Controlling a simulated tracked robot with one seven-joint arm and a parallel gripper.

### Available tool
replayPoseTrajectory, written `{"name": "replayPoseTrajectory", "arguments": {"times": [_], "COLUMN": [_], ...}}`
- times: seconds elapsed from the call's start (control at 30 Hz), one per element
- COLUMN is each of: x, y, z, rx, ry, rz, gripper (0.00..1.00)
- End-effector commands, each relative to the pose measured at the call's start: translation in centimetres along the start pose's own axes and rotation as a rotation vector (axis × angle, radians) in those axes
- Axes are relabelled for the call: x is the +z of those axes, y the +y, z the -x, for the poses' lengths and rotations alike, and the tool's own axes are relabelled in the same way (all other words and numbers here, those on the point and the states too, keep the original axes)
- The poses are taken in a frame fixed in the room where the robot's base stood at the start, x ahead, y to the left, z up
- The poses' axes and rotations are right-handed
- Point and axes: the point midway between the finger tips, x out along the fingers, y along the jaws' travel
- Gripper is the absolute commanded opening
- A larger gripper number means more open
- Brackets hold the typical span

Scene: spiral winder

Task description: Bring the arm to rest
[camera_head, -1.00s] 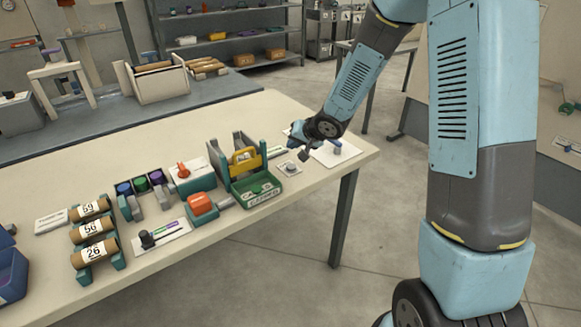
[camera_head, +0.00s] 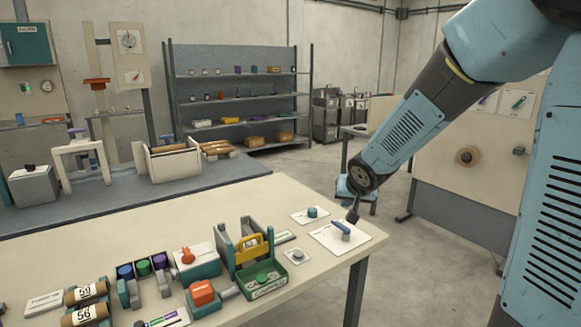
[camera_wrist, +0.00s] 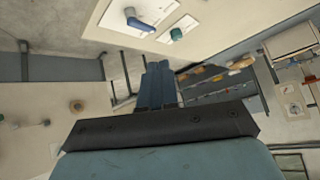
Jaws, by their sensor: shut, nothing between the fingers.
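My arm reaches in from the upper right in the head view, its wrist end over the right end of the beige table (camera_head: 130,235). In the wrist view my gripper (camera_wrist: 157,66) shows as two blue fingers side by side, shut and with nothing between them. In the head view the arm's last joint largely hides the gripper. A blue handle (camera_head: 341,228) on a white plate lies just below the wrist end; it also shows in the wrist view (camera_wrist: 138,22), apart from the fingers. A green knob (camera_head: 312,211) sits beside it.
A tool carrier with a yellow handle (camera_head: 250,243), an orange-topped block (camera_head: 202,293) and labelled rolls (camera_head: 85,293) stand on the table. A shelf rack (camera_head: 240,98) stands at the back. A panel (camera_head: 472,190) stands at the right. Open floor lies right of the table.

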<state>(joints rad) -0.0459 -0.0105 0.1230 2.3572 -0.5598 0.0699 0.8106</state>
Motion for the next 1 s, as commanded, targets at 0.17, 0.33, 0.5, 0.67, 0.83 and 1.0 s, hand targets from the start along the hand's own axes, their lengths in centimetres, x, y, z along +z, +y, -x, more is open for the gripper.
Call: {"name": "replayPoseTrajectory", "arguments": {"times": [0.17,0.33,0.5,0.67,0.83,1.0], "x": [0.0,1.2,3.2,5.8,9.0,11.5], "y": [2.9,5.0,6.6,7.5,7.9,7.8], "z": [5.6,10.7,15.5,19.7,23.7,26.4], "rx": [0.092,0.153,0.185,0.186,0.157,0.116], "ry": [-0.004,-0.032,-0.075,-0.123,-0.177,-0.215], "rz": [0.021,0.035,0.046,0.058,0.079,0.101], "gripper": [0.0,0.0,0.0,0.0,0.0,0.0]}}
